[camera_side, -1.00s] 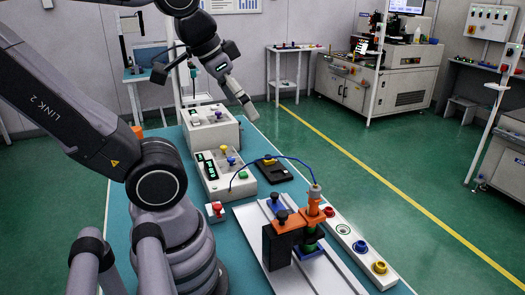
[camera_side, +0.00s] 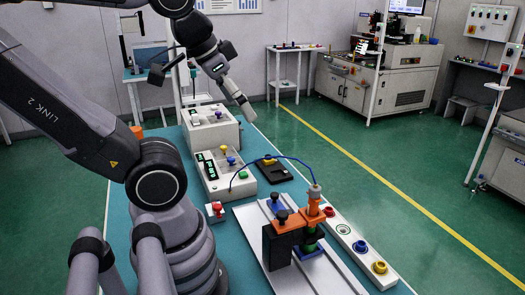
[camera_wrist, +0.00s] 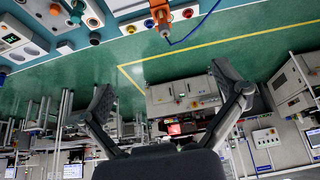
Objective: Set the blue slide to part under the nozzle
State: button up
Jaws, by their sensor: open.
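A blue slide (camera_side: 312,252) sits low on the pale rail plate (camera_side: 254,238), partly hidden behind a black block with an orange top (camera_side: 284,226). A green part (camera_side: 307,247) shows above the slide. The orange nozzle (camera_side: 314,205), with a blue cable, stands over that spot; I cannot tell how exactly they line up. A second blue piece with a black knob (camera_side: 275,202) is at the plate's far end. My gripper (camera_side: 246,112) is high above the bench's far end, away from the slide. In the wrist view my gripper (camera_wrist: 168,98) is open and empty.
A control box with coloured knobs (camera_side: 222,174) and a second box (camera_side: 210,128) stand left of the plate. A red button (camera_side: 216,209) is beside it. A white strip with coloured rings (camera_side: 345,235) lies right. A black tray (camera_side: 273,171) lies behind.

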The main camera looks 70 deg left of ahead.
jog(key=shift+w, duration=0.1)
jog(key=shift+c, duration=1)
jog(key=shift+n+g+y, duration=0.4)
jog(key=shift+n+g, duration=0.4)
jog(key=shift+g, duration=0.1)
jog(key=w+a+f, duration=0.1)
jog(key=w, duration=0.1)
jog(key=w+a, duration=0.2)
jog(key=w, duration=0.1)
jog(key=w+a+f, duration=0.1)
jog(key=w, duration=0.2)
jog(key=shift+w+a+f, duration=0.25)
jog(key=shift+f, duration=0.1)
jog(key=c, duration=0.5)
jog(key=n+g, duration=0.3)
jog(key=g, duration=0.1)
send_over(275, 194)
notch_tip(275, 194, down, 21)
jog(key=shift+h, duration=0.4)
notch_tip(275, 194, down, 14)
jog(key=shift+r, duration=0.2)
